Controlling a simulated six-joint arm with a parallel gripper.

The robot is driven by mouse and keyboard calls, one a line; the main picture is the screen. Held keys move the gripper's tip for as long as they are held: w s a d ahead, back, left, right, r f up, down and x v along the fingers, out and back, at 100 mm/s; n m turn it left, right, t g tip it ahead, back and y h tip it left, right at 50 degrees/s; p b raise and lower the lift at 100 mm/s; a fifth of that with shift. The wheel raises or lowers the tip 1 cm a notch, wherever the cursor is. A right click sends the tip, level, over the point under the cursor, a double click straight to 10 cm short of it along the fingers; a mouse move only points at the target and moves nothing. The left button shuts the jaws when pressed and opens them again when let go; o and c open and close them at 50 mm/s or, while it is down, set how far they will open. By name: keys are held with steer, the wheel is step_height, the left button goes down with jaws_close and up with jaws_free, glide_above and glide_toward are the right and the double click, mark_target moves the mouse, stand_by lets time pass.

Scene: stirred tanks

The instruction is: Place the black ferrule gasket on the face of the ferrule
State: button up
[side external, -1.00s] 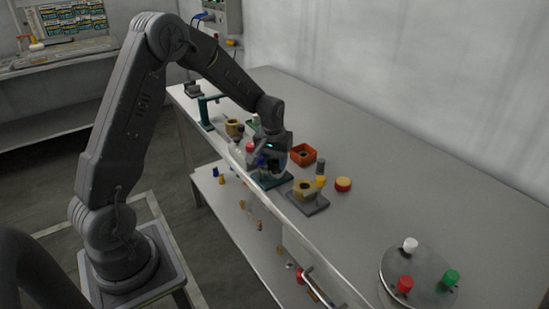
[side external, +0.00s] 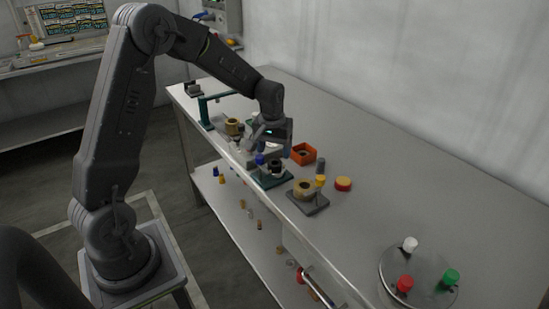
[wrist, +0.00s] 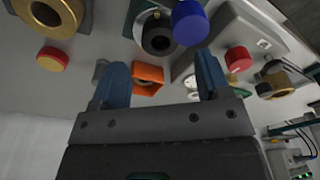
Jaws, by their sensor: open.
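My gripper (side external: 276,146) is open, with its two blue fingers (wrist: 160,78) apart and nothing seen between them. It hovers just above a dark green stand (side external: 262,183). On the stand is an upright round fitting, which looks like the ferrule (side external: 278,168). Its upper part looks black with a pale edge. I cannot tell for sure whether that black is the gasket. An orange box (side external: 303,153) behind the stand has something dark inside, too small to name.
A blue knob (side external: 260,159) is beside the fitting. A tan block on a grey plate (side external: 308,203) stands nearer, with yellow and grey cylinders (side external: 320,165) and a red-yellow cap (side external: 343,184). A round tray (side external: 420,283) with coloured caps is front right.

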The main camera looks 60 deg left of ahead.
mark_target(273, 166)
step_height(273, 166, up, 9)
steer(key=s+d+r+m+t, duration=0.2)
steer(key=s+d+r+m, duration=0.1)
steer(key=s+d+r, duration=0.55)
steer(key=s+d+f+m+t, duration=0.1)
steer(key=s+d+m, duration=0.1)
steer(key=s, duration=0.5)
steer(key=s+d+f+m+t, duration=0.1)
steer(key=s+d+m, duration=0.1)
steer(key=s+d, duration=0.3)
steer(key=s, duration=0.2)
steer(key=shift+s+d+h, duration=0.25)
steer(key=shift+s+h, duration=0.1)
steer(key=shift+h, duration=0.05)
steer(key=shift+c, duration=0.2)
